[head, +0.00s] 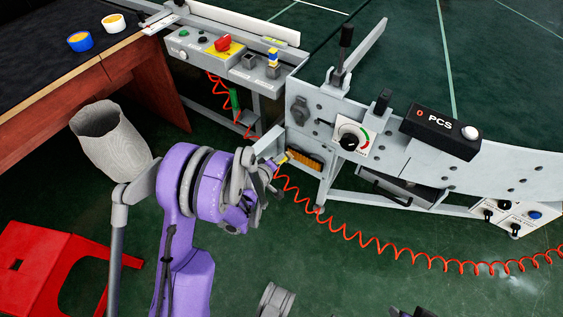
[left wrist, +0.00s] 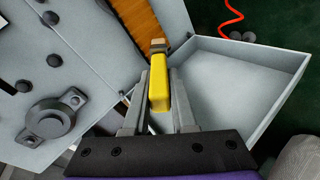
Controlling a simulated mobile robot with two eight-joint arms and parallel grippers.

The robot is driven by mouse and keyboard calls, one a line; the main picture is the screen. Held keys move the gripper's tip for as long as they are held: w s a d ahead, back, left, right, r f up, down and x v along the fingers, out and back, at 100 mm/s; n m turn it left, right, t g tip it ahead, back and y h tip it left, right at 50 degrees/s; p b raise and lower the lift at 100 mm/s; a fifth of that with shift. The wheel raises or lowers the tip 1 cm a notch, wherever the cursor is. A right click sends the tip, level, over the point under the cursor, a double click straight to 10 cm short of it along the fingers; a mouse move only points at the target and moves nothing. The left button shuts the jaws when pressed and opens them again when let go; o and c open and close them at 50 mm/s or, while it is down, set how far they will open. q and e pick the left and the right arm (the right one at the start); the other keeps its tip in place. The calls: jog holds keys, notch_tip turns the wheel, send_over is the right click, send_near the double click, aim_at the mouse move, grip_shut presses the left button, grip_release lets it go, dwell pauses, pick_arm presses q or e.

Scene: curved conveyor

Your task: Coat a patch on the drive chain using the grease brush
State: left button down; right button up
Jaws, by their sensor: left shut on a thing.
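My left gripper (head: 274,172) is shut on the yellow handle of the grease brush (head: 283,159). In the left wrist view the brush (left wrist: 158,92) points up and away between the two fingers (left wrist: 160,82), with its brownish tip at the far end. The orange-brown drive chain (head: 306,161) lies in an opening low on the conveyor's side. Part of the chain (left wrist: 142,16) shows just beyond the brush tip. The tip is close to the chain; I cannot tell whether they touch.
A grey open tray-like panel (left wrist: 240,85) stands beside the brush. The conveyor frame (head: 410,160) carries a dial and a PCS box (head: 440,131). A coiled red hose (head: 385,246) crosses the green floor. A red stool (head: 50,265) and grey bin (head: 110,140) stand left.

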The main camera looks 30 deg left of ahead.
pick_arm(q)
jog(key=shift+w+a, duration=0.15)
jog(key=shift+a, duration=0.75)
jog(key=s, duration=0.6)
jog(key=shift+a, duration=0.25)
jog(key=shift+s, duration=0.1)
jog(key=shift+s+a, duration=0.1)
jog(key=shift+s, duration=1.3)
